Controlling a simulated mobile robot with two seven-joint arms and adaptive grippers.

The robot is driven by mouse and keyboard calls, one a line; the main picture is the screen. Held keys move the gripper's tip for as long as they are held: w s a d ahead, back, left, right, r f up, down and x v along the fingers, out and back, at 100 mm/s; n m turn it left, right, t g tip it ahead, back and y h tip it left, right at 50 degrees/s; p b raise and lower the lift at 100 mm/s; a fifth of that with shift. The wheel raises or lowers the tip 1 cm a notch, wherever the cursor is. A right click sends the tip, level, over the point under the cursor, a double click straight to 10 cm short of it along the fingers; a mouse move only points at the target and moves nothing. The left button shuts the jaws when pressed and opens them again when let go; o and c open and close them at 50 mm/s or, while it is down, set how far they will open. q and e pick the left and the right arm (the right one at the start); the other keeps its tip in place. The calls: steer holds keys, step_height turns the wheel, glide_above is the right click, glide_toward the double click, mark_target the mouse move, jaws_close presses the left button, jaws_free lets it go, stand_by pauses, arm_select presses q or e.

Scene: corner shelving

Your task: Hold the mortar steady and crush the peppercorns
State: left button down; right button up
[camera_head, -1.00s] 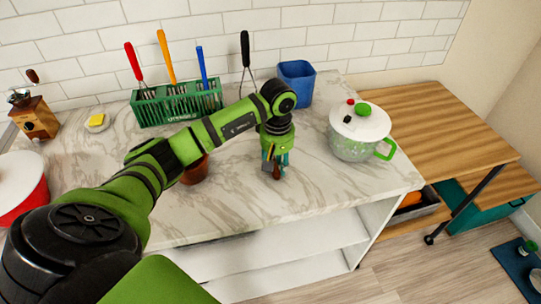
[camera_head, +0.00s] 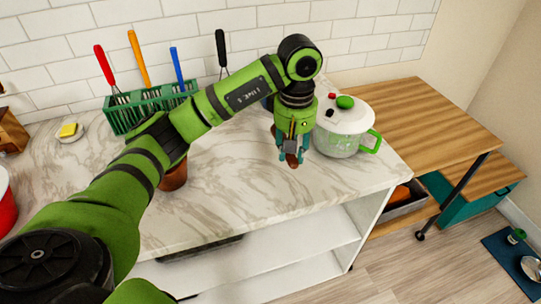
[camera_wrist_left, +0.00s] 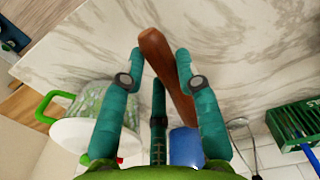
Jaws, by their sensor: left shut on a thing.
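My left gripper (camera_head: 291,155) is shut on a brown wooden pestle (camera_head: 292,162), above the marble counter, just left of the glass pot. In the left wrist view the pestle (camera_wrist_left: 168,70) lies at a slant between the fingers of the left gripper (camera_wrist_left: 162,65). A brown cup-like vessel, probably the mortar (camera_head: 174,179), stands on the counter to the left, partly hidden behind my left arm. The inside of the mortar and any peppercorns are hidden. My right gripper is not in view.
A glass pot with a white lid (camera_head: 345,117) stands close to the right of the left gripper. A green rack (camera_head: 125,115) with utensils stands at the wall. A yellow sponge (camera_head: 68,130) sits at the left. The front middle of the counter (camera_head: 235,190) is clear.

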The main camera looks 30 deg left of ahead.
arm_select(q)
steer(key=shift+d+r, duration=0.5)
steer(key=shift+d, duration=0.25)
steer(key=shift+d+r, duration=0.5)
steer(key=shift+d, duration=0.25)
